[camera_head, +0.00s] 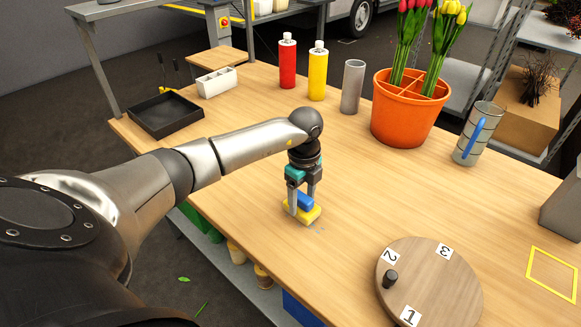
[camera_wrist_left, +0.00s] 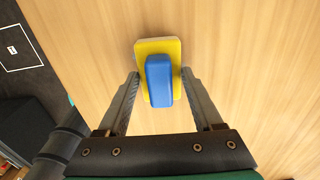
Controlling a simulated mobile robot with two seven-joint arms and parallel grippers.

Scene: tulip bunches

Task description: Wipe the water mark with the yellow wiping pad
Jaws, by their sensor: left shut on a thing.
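The yellow wiping pad (camera_head: 303,213) has a blue grip block (camera_head: 305,201) on top and is at the wooden table's surface near the middle. My left gripper (camera_head: 302,207) points down and is shut on the blue block. In the left wrist view the yellow pad (camera_wrist_left: 172,48) and its blue block (camera_wrist_left: 159,80) sit between the two fingers (camera_wrist_left: 158,88). A faint bluish water mark (camera_head: 320,231) shows on the table just in front of the pad, to its lower right. Any part of the mark under the pad is hidden. My right gripper is not in view.
A round wooden turntable (camera_head: 440,290) with numbered labels and a dark knob stands at the front right. An orange tulip pot (camera_head: 400,125), a grey cylinder (camera_head: 352,88), red (camera_head: 287,65) and yellow (camera_head: 317,75) bottles, and a black tray (camera_head: 166,114) stand farther back. The table around the pad is clear.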

